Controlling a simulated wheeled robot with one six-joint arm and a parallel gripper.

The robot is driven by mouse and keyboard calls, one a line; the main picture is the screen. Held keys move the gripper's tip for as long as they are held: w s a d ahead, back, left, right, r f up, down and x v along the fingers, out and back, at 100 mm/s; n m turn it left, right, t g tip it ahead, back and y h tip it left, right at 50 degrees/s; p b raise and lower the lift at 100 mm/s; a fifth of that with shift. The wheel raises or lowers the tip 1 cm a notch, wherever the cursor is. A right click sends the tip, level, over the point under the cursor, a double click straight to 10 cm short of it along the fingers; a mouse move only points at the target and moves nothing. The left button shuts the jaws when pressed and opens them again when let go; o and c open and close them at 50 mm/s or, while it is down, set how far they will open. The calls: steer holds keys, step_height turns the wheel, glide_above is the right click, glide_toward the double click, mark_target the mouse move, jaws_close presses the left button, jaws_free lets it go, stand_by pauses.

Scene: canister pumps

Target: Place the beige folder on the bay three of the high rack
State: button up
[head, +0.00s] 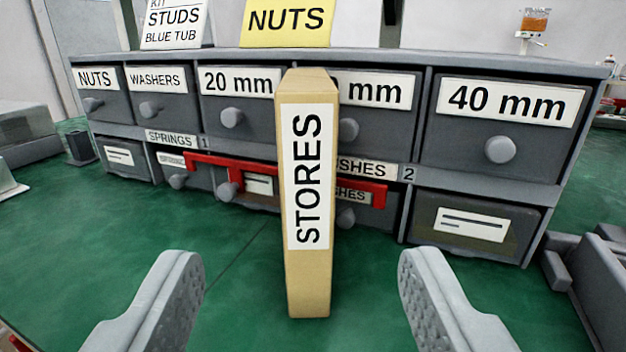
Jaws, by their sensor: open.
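The beige folder (292,285) stands upright in the middle of the head view, with a white label reading STORES on its spine. Its lower end appears near the green surface. My gripper (300,300) is open, with one grey finger at the lower left and one at the lower right. The folder is ahead of the fingers and between them in the picture, with clear gaps on both sides. Nothing is held. No rack marked bay three can be made out in this view.
A grey drawer cabinet (430,60) stands behind the folder, with labelled drawers and red bars (225,162) on its front. A yellow NUTS card (287,20) and a white card (173,22) stand on top. Grey items sit at both sides. Green surface (130,230) is clear at left.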

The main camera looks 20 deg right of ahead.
mark_target(304, 162)
steer(key=x, duration=0.9)
steer(key=shift+w, duration=0.3)
steer(key=shift+x, duration=2.85)
steer(key=shift+s+d+r, duration=0.1)
steer(key=shift+r, duration=0.1)
steer(key=shift+c, duration=0.5)
jaws_close()
